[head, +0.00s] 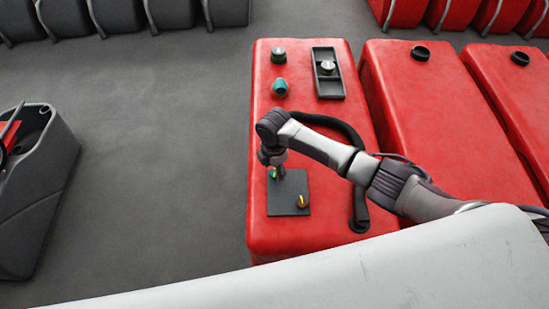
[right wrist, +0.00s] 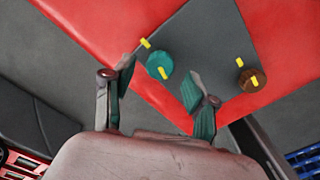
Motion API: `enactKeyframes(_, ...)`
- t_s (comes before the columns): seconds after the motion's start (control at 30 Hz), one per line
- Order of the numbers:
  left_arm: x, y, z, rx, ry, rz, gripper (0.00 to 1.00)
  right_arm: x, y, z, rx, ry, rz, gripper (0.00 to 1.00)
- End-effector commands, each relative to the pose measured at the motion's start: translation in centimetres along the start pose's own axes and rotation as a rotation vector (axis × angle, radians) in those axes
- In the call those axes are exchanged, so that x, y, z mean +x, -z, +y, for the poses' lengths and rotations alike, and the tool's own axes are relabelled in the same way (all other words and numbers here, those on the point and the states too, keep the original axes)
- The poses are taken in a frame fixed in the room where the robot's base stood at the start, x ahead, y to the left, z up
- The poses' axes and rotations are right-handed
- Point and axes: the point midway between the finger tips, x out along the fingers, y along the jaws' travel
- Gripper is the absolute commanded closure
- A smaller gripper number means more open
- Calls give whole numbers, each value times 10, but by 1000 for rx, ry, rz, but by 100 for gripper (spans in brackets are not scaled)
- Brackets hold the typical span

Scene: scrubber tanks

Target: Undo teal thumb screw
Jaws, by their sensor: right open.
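The teal thumb screw (right wrist: 159,66) is round with yellow tabs and sits on a dark grey plate (right wrist: 205,40) on the red tank. In the head view only a small part of the screw (head: 272,174) shows, beside my right gripper (head: 276,163). In the right wrist view my right gripper (right wrist: 161,85) is open, its two fingers on either side of the screw with gaps between. I cannot tell its height above the screw. A brown thumb screw with yellow tabs (right wrist: 247,79) is on the same plate, to the right. My left gripper is not in view.
The red tank (head: 265,225) also carries a black cap (head: 278,55), a teal knob (head: 280,88), a black panel with a silver knob (head: 327,68) and a black curved handle (head: 360,205). More red tanks (head: 430,110) stand to the right.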

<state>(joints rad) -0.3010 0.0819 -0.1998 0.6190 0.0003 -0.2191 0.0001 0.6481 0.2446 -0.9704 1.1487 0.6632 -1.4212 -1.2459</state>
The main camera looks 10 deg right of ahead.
Motion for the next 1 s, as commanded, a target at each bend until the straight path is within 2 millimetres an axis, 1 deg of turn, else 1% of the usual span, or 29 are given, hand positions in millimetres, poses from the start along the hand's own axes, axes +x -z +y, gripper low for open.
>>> enactKeyframes(0.03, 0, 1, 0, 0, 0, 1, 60, -11, -1, 1, -2, -5, -1, 43)
enactKeyframes(0.2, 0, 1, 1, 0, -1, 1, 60, -49, -1, 1, -2, -4, -1, 43)
enactKeyframes(0.3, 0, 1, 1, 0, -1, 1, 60, -68, 0, 0, -2, -2, 0, 43)
enactKeyframes(0.43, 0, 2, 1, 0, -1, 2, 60, -86, -1, 0, -1, 0, -2, 43)
enactKeyframes(0.6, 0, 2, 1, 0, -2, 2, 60, -97, -1, -1, 0, 3, -1, 43)
enactKeyframes(1.0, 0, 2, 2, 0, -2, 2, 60, -98, 0, -1, 0, 3, -1, 43)
